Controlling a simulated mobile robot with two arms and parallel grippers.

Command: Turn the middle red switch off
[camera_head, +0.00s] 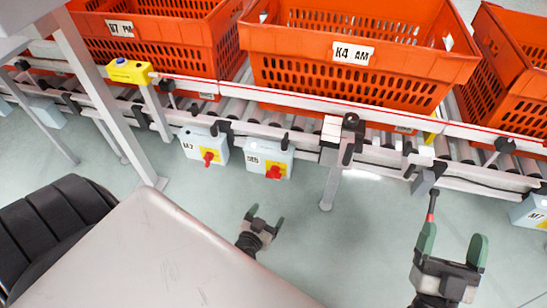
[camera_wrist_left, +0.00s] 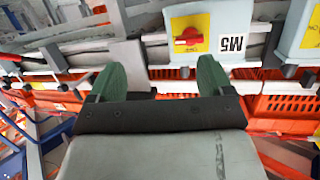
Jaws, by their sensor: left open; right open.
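A light-blue switch box marked M5 (camera_head: 267,157) hangs under the conveyor, with a red rotary switch (camera_head: 273,172) on a yellow plate. To its left is a similar box (camera_head: 207,145) with a red switch (camera_head: 208,158). In the left wrist view the M5 box shows upside down, its red handle (camera_wrist_left: 188,38) lying crosswise, ahead of my left gripper (camera_wrist_left: 160,78). My left gripper (camera_head: 266,216) is open and empty, below and apart from the M5 box. My right gripper (camera_head: 452,243) is open at the lower right, away from both boxes.
The roller conveyor (camera_head: 300,120) carries orange totes (camera_head: 355,75). A grey conveyor leg (camera_head: 330,185) stands right of the M5 box. Another switch box (camera_head: 530,210) is at the right edge. The floor (camera_head: 350,260) between my grippers is clear.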

